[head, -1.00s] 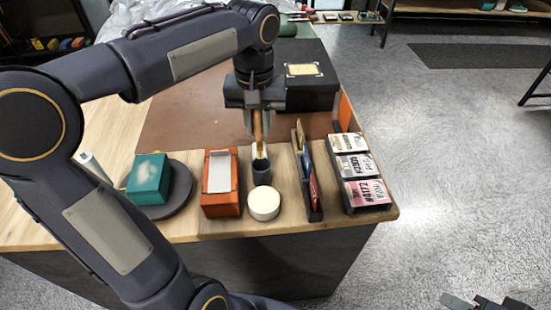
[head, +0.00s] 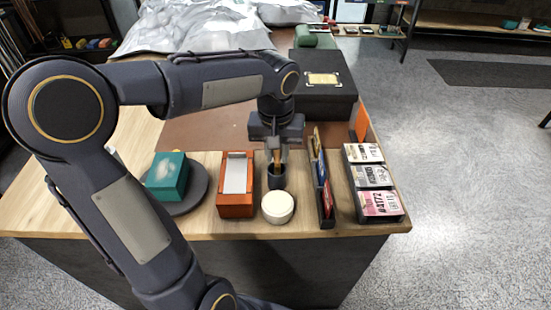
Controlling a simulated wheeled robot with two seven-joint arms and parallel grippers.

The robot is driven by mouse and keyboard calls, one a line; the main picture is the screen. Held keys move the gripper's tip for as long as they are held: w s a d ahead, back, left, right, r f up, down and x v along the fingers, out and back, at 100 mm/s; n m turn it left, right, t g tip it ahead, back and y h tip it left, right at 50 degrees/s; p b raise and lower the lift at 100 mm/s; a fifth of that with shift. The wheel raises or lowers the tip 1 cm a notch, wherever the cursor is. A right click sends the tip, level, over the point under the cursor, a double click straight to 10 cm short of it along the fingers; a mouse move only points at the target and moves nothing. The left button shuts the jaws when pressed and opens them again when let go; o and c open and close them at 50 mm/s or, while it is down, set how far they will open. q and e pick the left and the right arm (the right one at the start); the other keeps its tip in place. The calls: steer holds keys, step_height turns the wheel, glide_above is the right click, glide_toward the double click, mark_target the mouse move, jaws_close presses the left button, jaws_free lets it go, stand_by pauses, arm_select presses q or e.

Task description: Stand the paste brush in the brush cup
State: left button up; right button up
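The brush cup (head: 276,180) is a small dark cup standing near the front edge of the wooden table. The paste brush (head: 276,157) has a wooden handle; it points down and its lower end is hidden inside the cup. My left gripper (head: 277,155) is directly above the cup, pointing down, with its fingers closed around the upper part of the brush. The fingertips are close above the cup's rim. My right gripper is not in view.
A round white tin (head: 278,207) stands just in front of the cup. An orange box (head: 236,205) is to its left, a dark upright rack (head: 326,205) to its right. A teal box (head: 167,176) sits on a dark round disc. A black box (head: 325,98) stands behind.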

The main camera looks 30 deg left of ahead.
arm_select(q)
steer(key=o, duration=0.4)
steer(key=f, duration=0.1)
steer(key=s+f, duration=0.1)
steer(key=f, duration=0.1)
steer(key=shift+g, duration=0.4)
steer(key=r, duration=0.8)
steer(key=w+r+p, duration=0.1)
steer(key=r, duration=0.2)
steer(key=shift+w+a+r, duration=0.1)
steer(key=shift+a+r, duration=0.1)
steer(key=shift+r, duration=0.2)
steer(key=shift+s+r, duration=0.15)
steer(key=shift+s, duration=0.1)
steer(key=shift+s+d+f+m+t+h, duration=0.5)
steer(key=shift+s+d+f+t+h, duration=0.35)
steer(key=shift+s+f, duration=1.3)
steer(key=shift+s+d+f+m+t+h, duration=0.45)
steer(key=shift+s+f+t, duration=0.6)
steer(key=shift+s, duration=2.15)
steer(key=shift+s+d+f+m+t+h, duration=0.75)
steer(key=shift+s+f, duration=0.85)
steer(key=shift+s, duration=1.05)
